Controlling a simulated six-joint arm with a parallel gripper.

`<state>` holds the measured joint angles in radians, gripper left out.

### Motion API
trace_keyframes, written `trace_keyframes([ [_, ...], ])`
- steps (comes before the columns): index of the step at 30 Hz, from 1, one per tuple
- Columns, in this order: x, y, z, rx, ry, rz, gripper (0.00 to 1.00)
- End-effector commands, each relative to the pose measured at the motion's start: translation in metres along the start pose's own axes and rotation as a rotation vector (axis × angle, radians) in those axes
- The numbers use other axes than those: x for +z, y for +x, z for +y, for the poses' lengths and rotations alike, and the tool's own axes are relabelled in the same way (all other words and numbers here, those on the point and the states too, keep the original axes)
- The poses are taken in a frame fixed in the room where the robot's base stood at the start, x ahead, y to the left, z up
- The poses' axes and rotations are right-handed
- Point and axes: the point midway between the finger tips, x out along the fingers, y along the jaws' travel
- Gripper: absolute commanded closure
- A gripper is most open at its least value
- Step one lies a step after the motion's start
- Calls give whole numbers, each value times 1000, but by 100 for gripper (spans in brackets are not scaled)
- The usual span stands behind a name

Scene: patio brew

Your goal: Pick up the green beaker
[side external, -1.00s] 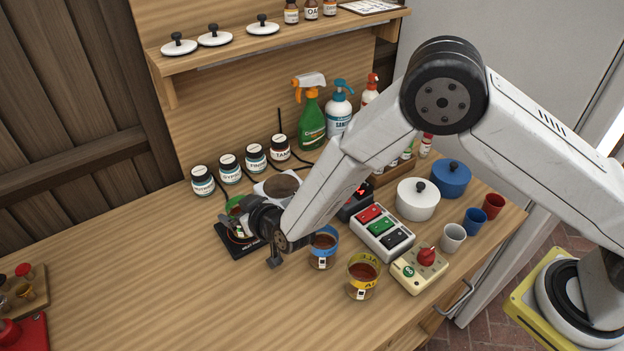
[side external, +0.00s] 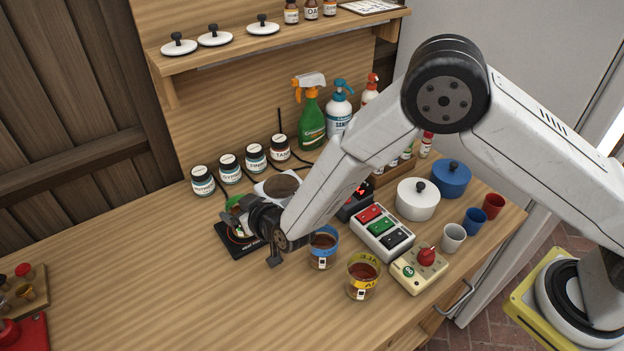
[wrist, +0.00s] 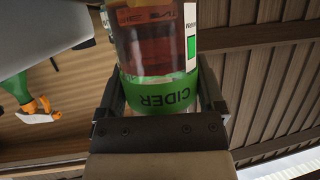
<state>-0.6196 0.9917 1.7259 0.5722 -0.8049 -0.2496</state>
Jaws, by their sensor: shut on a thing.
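The green beaker (wrist: 160,92) fills the middle of the wrist view. It has a green band lettered CIDER and dark reddish liquid inside. My gripper (wrist: 165,100) is shut on it, with one finger on each side of the green band. In the side view, my gripper (side external: 246,224) is low over a black plate (side external: 238,247) at the left of the arm. A little of the green beaker (side external: 236,203) shows behind the gripper there, and most of it is hidden. I cannot tell whether its base touches the plate.
A blue-banded beaker (side external: 323,250) and a yellow-banded beaker (side external: 363,277) stand just right of my gripper. Several labelled jars (side external: 229,169) and a green spray bottle (side external: 311,122) stand behind. The bench's front left (side external: 150,290) is clear.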

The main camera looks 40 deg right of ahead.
Motion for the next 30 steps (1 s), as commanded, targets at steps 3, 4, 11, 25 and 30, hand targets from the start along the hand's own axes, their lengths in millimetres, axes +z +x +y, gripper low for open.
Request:
trace_keyframes([
  [3, -4, -1, 0, 0, 1, 3, 87],
  [4, -4, -1, 0, 0, 1, 3, 87],
  [11, -12, -5, 0, 0, 1, 3, 87],
  [25, -35, -25, 2, 0, 0, 2, 87],
  [30, -42, -38, 5, -1, 1, 3, 87],
])
